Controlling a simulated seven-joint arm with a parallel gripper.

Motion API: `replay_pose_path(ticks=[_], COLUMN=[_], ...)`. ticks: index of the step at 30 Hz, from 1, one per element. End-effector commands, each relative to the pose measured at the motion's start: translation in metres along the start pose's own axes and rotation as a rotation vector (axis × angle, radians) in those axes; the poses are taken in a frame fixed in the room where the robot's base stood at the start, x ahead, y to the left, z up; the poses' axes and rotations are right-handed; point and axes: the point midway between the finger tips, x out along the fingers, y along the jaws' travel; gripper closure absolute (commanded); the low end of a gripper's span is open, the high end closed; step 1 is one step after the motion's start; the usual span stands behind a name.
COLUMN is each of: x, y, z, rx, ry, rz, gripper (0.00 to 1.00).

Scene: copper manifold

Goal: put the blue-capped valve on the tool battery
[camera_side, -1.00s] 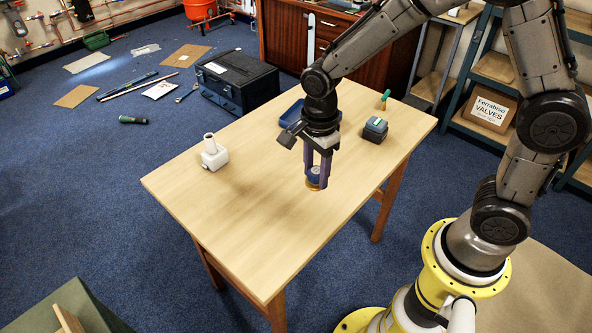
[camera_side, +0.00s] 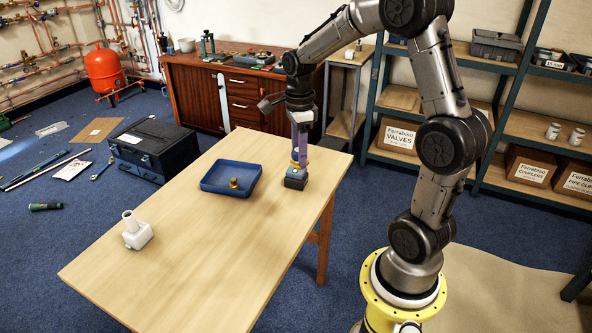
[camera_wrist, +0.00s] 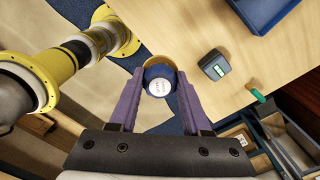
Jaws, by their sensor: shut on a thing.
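My gripper (camera_wrist: 160,88) is shut on the blue-capped valve (camera_wrist: 159,80), one purple finger on each side. Its round blue cap has a white label on top, and brass shows around it. In the side view, my gripper (camera_side: 299,152) points down with the valve (camera_side: 298,164) at its tips. The tool battery (camera_side: 296,180) is a dark block at the table's far right edge, directly below the valve in that picture. In the wrist view the battery (camera_wrist: 214,66) lies apart, up and right of the valve, with its top bare. The height of the gap is hard to tell.
A blue tray (camera_side: 206,187) with a brass fitting (camera_side: 234,183) in it sits left of the battery. A white fitting (camera_side: 136,232) stands at the table's left. The front of the table (camera_side: 200,280) is clear. A green-handled tool (camera_wrist: 258,95) shows beyond the battery.

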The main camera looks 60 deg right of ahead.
Motion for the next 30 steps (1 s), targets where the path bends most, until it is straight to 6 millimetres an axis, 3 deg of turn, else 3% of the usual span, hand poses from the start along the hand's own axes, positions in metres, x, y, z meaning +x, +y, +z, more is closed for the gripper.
replay_pose_path(ticks=[3, 9, 14, 25, 30], x=[-0.004, -0.005, 0.003, 0.038, 0.069], y=[-0.014, -0.020, -0.037, -0.113, -0.136], z=[-0.033, -0.060, -0.062, -0.052, -0.049], rx=[0.100, 0.178, 0.189, 0.187, 0.187], ry=[0.000, 0.000, 0.000, 0.000, 0.000], rz=[-0.001, 0.000, 0.001, 0.001, 0.002], gripper=[1.00, 1.00, 1.00, 1.00, 1.00])
